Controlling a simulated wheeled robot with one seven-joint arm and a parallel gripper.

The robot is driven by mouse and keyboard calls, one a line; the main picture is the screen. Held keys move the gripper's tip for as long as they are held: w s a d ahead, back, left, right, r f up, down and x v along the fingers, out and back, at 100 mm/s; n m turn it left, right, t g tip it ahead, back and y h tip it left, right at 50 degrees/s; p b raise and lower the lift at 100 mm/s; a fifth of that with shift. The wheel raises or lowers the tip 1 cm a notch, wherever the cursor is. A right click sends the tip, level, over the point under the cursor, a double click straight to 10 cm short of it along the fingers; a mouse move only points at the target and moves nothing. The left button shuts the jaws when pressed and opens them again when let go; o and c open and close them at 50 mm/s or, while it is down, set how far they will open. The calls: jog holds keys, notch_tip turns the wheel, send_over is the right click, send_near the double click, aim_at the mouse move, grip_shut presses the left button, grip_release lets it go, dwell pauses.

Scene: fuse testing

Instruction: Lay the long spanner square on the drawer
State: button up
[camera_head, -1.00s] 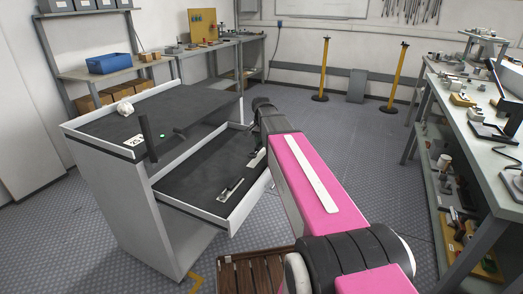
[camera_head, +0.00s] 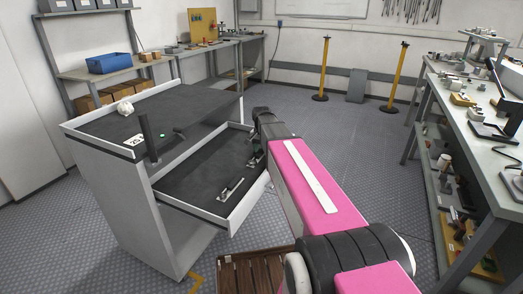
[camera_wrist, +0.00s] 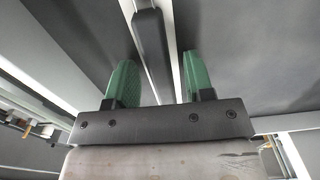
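The drawer (camera_head: 185,190) is pulled out of the grey cabinet, with a dark lining and pale walls. A small metallic tool (camera_head: 231,188) lies in it near the front wall. Another light-and-dark tool (camera_head: 256,159) is farther back, partly hidden by my arm. I cannot tell which is the long spanner. In the wrist view, my gripper (camera_wrist: 158,78) has its two green fingers wide apart. A long dark bar (camera_wrist: 150,45) with a pale strip beside it runs between them, with gaps on both sides. In the head view the fingertips are hidden behind my arm.
A workbench (camera_head: 480,130) full of parts stands at the right. A slatted wooden crate (camera_head: 255,272) is below. The floor between is clear.

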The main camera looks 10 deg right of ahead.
aim_at(261, 150)
jog(key=shift+r, duration=0.1)
notch_tip(261, 150, up, 12)
dwell(0.6)
